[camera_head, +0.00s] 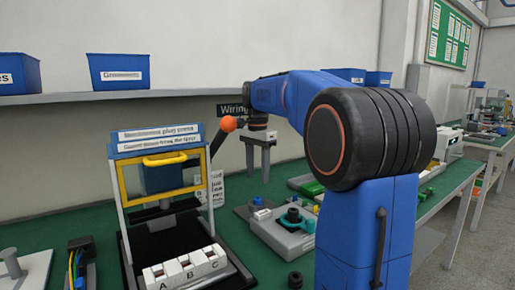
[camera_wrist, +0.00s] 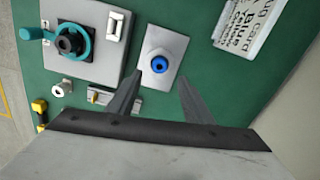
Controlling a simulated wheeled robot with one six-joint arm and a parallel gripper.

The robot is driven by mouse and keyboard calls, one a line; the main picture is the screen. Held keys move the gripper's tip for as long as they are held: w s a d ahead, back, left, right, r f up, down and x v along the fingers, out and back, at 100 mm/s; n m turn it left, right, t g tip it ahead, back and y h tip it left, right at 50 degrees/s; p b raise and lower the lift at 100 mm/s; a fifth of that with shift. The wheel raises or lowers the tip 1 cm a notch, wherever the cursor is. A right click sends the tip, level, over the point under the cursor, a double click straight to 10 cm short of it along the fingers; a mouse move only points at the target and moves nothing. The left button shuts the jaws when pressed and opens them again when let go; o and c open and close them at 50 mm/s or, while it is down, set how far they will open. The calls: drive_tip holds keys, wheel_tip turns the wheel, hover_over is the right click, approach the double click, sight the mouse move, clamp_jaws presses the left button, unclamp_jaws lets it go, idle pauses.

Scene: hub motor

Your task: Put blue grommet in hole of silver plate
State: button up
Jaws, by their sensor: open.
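The blue grommet (camera_wrist: 158,62) is a ring with a dark center, on the pale silver plate (camera_wrist: 171,40) in the wrist view. I cannot tell whether it sits fully in the plate's hole or on top of it. My gripper (camera_wrist: 158,77) is open and empty, its two fingertips apart just below the grommet in the picture, one toward each side. In the head view my gripper (camera_head: 258,176) points down and hangs above the bench, apart from it.
A grey fixture with a teal handle (camera_wrist: 84,52) stands left of the plate. A printed card (camera_wrist: 248,27) lies to the right. A press with a yellow frame (camera_head: 163,160) and an orange-knobbed lever (camera_head: 228,123) stands left of my gripper. Green bench is bare near the card.

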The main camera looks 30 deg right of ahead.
wheel_tip(320, 180, up, 9)
idle(0.3)
idle(0.4)
